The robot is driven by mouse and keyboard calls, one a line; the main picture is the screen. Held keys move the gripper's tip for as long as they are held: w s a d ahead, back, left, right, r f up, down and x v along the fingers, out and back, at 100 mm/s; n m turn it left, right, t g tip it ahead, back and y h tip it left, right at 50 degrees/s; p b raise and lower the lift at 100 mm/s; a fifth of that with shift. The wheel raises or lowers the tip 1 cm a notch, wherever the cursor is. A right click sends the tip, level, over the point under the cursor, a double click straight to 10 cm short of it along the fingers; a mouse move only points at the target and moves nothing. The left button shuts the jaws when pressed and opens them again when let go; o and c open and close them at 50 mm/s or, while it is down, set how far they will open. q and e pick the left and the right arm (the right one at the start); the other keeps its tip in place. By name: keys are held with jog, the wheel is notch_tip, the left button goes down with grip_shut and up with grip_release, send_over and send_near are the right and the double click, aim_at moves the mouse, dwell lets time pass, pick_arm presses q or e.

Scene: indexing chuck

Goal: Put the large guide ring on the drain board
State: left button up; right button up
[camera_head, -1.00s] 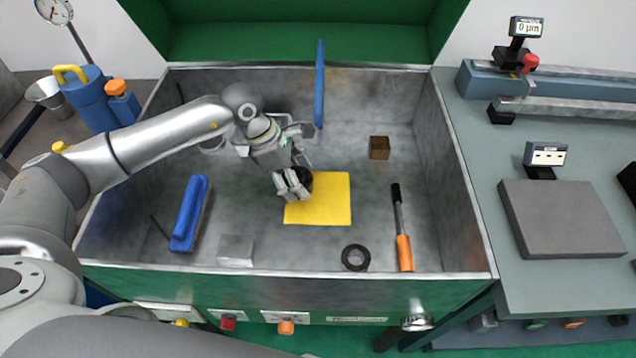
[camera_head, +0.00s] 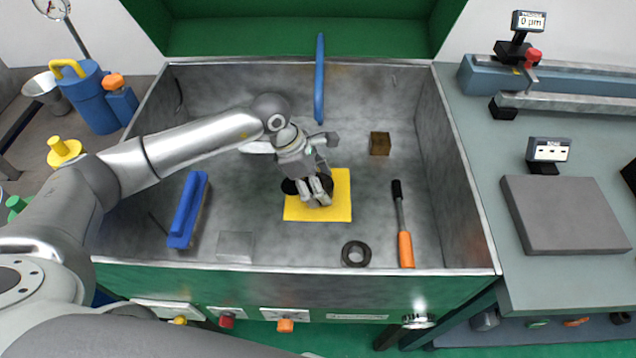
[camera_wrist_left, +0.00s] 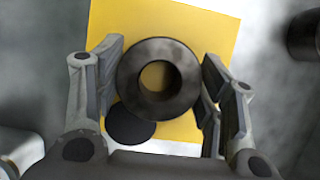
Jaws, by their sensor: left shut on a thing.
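The large guide ring (camera_wrist_left: 158,50), dark and thick-walled, sits between the fingers of my left gripper (camera_head: 318,200). The gripper (camera_wrist_left: 160,85) is shut on it, with a finger at each side. The ring is over the yellow board (camera_head: 337,212), which I take for the drain board; it also shows in the wrist view (camera_wrist_left: 215,35). I cannot tell whether the ring touches the board. A flat dark disc shape (camera_wrist_left: 130,128) shows at the board's edge beside the ring; it may be a shadow. My right gripper is not in view.
A smaller black ring (camera_head: 345,254) lies in front of the board. An orange-handled tool (camera_head: 404,245) lies to the right, a brown block (camera_head: 380,143) behind, a blue brush (camera_head: 188,210) to the left.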

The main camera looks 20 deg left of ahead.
pick_arm(q)
jog(key=shift+f, duration=0.1)
jog(key=o, duration=1.7)
jog(key=shift+o, duration=0.2)
jog(key=p+v, duration=0.3)
jog(key=v, duration=0.2)
jog(key=shift+w+d, duration=0.1)
jog(key=s+a, duration=0.1)
jog(key=a, duration=0.3)
jog(key=s+a+b, duration=0.1)
jog(key=a, duration=0.3)
jog(key=s+a+b, duration=0.1)
jog(key=a, duration=0.2)
jog(key=shift+s+a, duration=0.3)
jog(key=shift+a, duration=0.1)
